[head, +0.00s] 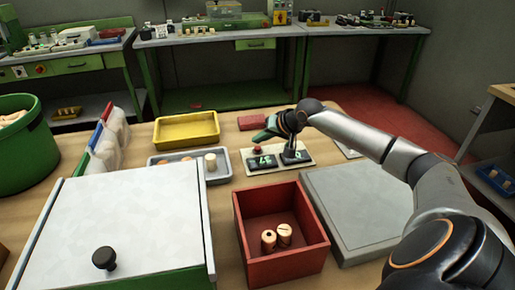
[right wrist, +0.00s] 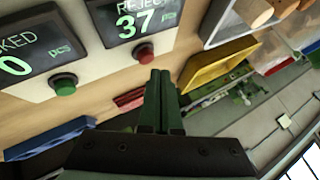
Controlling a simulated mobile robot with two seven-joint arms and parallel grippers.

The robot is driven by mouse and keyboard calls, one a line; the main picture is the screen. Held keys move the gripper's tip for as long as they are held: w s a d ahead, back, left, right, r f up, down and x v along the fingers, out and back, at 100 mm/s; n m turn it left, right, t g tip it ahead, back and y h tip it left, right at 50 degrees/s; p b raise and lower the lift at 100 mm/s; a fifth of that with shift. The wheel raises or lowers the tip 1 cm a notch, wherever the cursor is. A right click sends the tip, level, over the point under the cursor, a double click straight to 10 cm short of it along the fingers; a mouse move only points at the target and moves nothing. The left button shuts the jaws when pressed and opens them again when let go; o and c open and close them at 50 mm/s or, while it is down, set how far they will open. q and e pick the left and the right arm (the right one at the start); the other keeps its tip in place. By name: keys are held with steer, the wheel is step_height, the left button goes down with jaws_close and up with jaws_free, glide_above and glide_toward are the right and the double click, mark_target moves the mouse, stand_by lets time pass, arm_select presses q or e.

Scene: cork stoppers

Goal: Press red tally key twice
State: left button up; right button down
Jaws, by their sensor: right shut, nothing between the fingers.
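The tally box (head: 285,168) is a pale panel on the table with two dark displays. The red tally key (head: 257,149) stands behind the left display, which reads 37. In the right wrist view the red key (right wrist: 144,52) sits beside the "REJECT" display (right wrist: 140,20), and a green key (right wrist: 63,84) sits by the display reading 0. My right gripper (head: 262,136) is shut and empty, its green fingers just behind the red key. In the right wrist view the fingertips (right wrist: 161,72) appear close beside the key; I see no clear contact. My left gripper is out of view.
A red open box (head: 240,222) with two corks stands in front of the tally box. A grey tray (head: 218,177), a yellow tray (head: 158,130) and a white lidded box (head: 130,220) are left. A grey slab (head: 360,210) lies right, and a red block (head: 252,121) behind.

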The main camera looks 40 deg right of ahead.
stand_by(0.6)
stand_by(1.0)
steer(key=shift+f+p, duration=0.3)
steer(key=shift+p, duration=0.05)
steer(key=shift+f, duration=0.15)
